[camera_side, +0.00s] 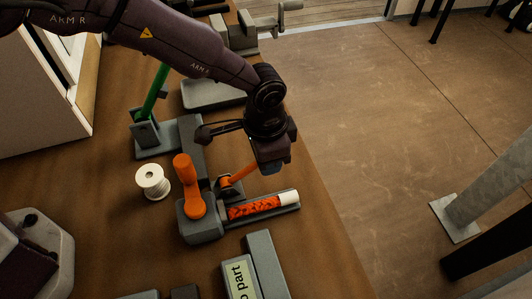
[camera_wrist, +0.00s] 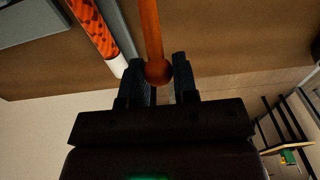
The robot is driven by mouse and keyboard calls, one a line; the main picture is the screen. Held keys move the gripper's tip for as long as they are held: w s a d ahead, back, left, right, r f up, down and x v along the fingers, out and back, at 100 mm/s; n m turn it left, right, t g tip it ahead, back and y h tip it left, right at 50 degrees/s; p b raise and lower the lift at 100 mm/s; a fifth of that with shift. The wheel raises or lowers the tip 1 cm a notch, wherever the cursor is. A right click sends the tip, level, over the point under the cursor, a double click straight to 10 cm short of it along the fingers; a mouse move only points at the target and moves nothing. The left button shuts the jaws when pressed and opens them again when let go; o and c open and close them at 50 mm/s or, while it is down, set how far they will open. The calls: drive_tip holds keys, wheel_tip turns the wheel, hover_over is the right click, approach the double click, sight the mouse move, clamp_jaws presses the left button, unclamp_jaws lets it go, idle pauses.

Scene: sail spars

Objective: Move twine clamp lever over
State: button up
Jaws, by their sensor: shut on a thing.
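An orange lever (camera_side: 240,175) slants up from a small grey block to my gripper (camera_side: 262,168). In the wrist view the lever (camera_wrist: 151,30) ends in a round knob (camera_wrist: 158,71) between the two dark fingers of my gripper (camera_wrist: 160,75). My gripper is shut on this knob end. A grey fixture holds a spar (camera_side: 254,208), patterned red-orange with a white end; it also shows in the wrist view (camera_wrist: 93,25). A thick orange handle (camera_side: 187,180) stands on the fixture's left end. A white twine spool (camera_side: 153,182) stands left of it.
A green lever (camera_side: 157,90) on a grey bracket stands behind, near a grey block (camera_side: 212,94) and a vise-like device (camera_side: 245,38). A grey tray with a label (camera_side: 240,280) lies in front. The table's right edge is close to the fixture.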

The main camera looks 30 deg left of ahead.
sight(275, 179)
drive_tip(key=shift+f, duration=0.1)
drive_tip(key=shift+w+d+f, duration=0.2)
drive_tip(key=shift+d+f, duration=0.05)
drive_tip(key=shift+f, duration=0.35)
drive_tip(key=shift+w+d+f, duration=0.2)
drive_tip(key=shift+f, duration=0.35)
drive_tip(key=shift+f, duration=0.1)
drive_tip(key=shift+w+d+f, duration=0.15)
drive_tip(key=shift+f, duration=0.85)
drive_tip(key=o, duration=0.8)
drive_tip(key=shift+r, duration=0.15)
